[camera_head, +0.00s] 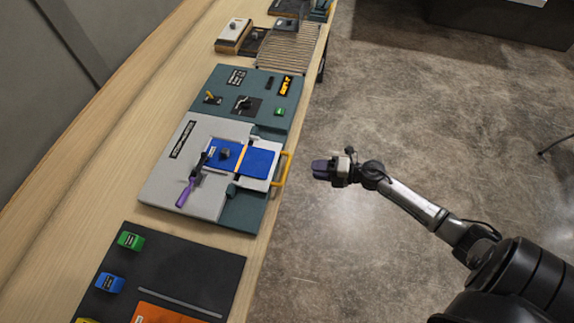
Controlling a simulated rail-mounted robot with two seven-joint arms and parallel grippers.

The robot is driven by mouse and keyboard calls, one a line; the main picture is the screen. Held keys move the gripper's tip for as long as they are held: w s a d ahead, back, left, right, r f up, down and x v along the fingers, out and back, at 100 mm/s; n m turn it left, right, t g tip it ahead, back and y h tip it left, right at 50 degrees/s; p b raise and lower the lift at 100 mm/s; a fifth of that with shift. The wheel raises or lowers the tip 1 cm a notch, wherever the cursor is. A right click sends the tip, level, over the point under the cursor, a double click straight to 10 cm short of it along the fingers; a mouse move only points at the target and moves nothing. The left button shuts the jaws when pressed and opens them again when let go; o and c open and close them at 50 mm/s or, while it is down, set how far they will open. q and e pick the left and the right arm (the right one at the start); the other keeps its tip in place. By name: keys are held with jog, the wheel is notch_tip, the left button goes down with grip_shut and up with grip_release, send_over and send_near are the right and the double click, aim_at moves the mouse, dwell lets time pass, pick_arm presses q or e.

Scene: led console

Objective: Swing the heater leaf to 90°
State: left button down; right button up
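A console on the bench has a light grey panel (158,184) bearing a black label too small to read. On it lies a flat blue plate (258,162) on a white base, with a yellow stripe and a dark knob (225,153). A yellow handle (284,169) stands at its right edge. A purple-handled lever (188,190) lies over the grey panel. I cannot tell which part is the heater leaf. My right gripper (318,170) hangs over the floor, right of the yellow handle and apart from it; its finger gap is unclear. My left gripper is not in view.
A teal panel (225,103) with small switches and an amber display adjoins behind. A black board (190,265) with coloured blocks lies in front. A slatted rack (290,48) and small boxes stand farther back. The floor right of the bench is clear around my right arm.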

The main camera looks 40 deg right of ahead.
aim_at(287, 165)
jog(key=x, duration=1)
jog(key=shift+w+a+f, duration=0.1)
jog(key=shift+w+a, duration=0.05)
jog(key=shift+w, duration=0.2)
jog(key=shift+c, duration=0.4)
grip_shut()
